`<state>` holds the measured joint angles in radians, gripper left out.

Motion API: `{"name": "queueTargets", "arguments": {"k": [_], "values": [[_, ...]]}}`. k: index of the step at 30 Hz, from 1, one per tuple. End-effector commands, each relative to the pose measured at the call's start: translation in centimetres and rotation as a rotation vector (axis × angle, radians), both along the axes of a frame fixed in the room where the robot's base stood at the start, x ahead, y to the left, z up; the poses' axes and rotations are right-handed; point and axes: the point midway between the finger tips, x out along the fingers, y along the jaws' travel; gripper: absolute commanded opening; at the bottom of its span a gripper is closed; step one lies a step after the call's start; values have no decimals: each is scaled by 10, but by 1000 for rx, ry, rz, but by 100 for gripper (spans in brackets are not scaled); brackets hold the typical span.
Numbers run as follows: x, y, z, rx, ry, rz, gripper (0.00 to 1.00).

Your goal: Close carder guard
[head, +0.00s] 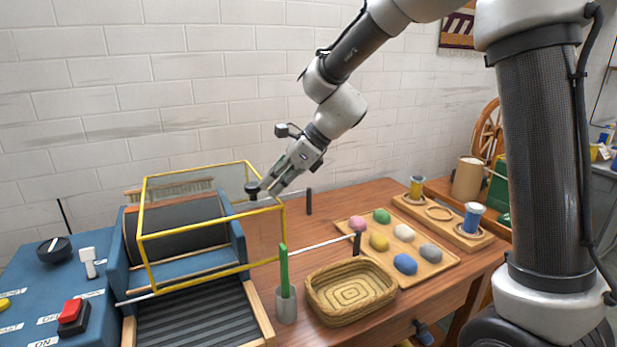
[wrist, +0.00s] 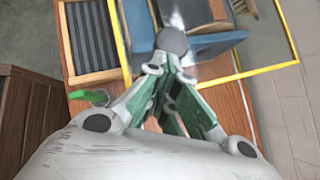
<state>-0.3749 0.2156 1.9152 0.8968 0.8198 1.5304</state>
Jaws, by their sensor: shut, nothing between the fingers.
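The carder guard (head: 210,228) is a clear cover with a yellow frame, standing over the blue carder (head: 190,266) at the left of the head view. Its yellow edges also show in the wrist view (wrist: 265,71). A dark round knob (head: 252,188) is at the guard's right side; it appears as a grey disc in the wrist view (wrist: 172,41). My gripper (head: 266,188) is shut and empty, its tips right by the knob. I cannot tell whether they touch it. In the wrist view the fingers (wrist: 168,66) point at the knob.
A blue panel with a red button (head: 72,312) is at the left. A grey cup with a green stick (head: 285,300) and a woven basket (head: 350,290) stand right of the carder. A tray of coloured wool balls (head: 440,262) and a spool rack (head: 470,238) lie further right.

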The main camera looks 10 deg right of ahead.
Motion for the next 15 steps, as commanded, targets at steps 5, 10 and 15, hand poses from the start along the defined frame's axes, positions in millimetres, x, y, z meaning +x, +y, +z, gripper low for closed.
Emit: {"name": "queueTargets", "arguments": {"k": [5, 10, 15], "values": [[-15, 43, 0, 0, 0, 5, 0], [-22, 68, 0, -1, -1, 1, 0], [-26, 80, 0, -1, 0, 1, 0]]}}
